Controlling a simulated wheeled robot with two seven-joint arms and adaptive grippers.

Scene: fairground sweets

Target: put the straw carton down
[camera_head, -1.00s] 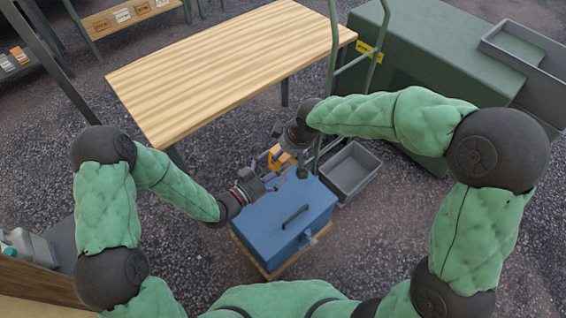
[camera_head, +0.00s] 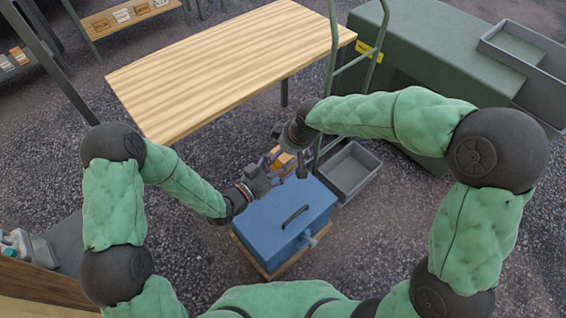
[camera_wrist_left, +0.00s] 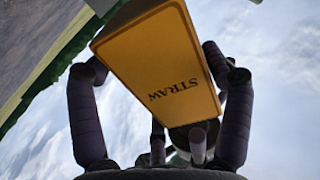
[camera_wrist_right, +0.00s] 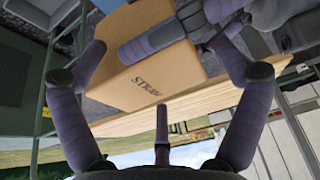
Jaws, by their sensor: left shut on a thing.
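The straw carton (camera_head: 285,161) is a small orange-yellow box above the far end of the blue chest, between my two grippers. My left gripper (camera_head: 272,172) is shut on it from the left. In the left wrist view the carton (camera_wrist_left: 160,65) is tilted between the fingers, with "STRAW" on its face. My right gripper (camera_head: 290,150) is open close to the carton from the far right. In the right wrist view the carton (camera_wrist_right: 150,80) shows between the spread fingers, and a left gripper finger lies across it. Whether the right fingers touch it I cannot tell.
The blue chest (camera_head: 275,222) with a dark handle stands on a wooden base below. A grey bin (camera_head: 350,171) sits right of it. A bare wooden table (camera_head: 215,75) stands behind. A green metal frame (camera_head: 333,70) rises close to my right gripper.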

